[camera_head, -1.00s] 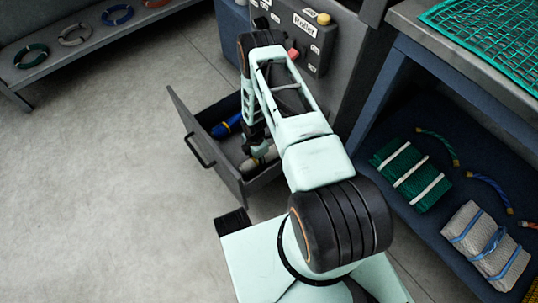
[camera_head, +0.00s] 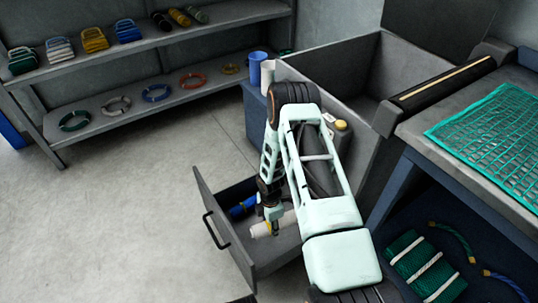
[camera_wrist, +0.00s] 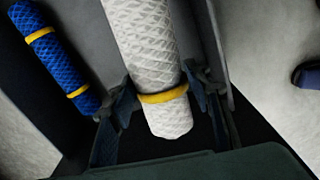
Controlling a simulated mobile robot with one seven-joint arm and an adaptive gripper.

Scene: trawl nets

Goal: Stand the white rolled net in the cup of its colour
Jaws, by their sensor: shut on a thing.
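The white rolled net (camera_head: 287,219) lies in the open drawer, with a yellow band near one end. In the wrist view the white net (camera_wrist: 146,50) runs up between the fingers. My gripper (camera_wrist: 163,98) is shut on it at the yellow band; in the head view my gripper (camera_head: 270,214) is down inside the drawer. A white cup (camera_head: 267,74) and a blue cup (camera_head: 256,66) stand beyond my arm, on the blue cabinet. My arm hides part of the cabinet top.
A blue rolled net (camera_head: 243,208) lies beside the white one in the drawer (camera_head: 232,241); it also shows in the wrist view (camera_wrist: 50,50). Shelves (camera_head: 110,115) with rings and nets stand at the back left. The workbench (camera_head: 440,130) is right. The floor at left is clear.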

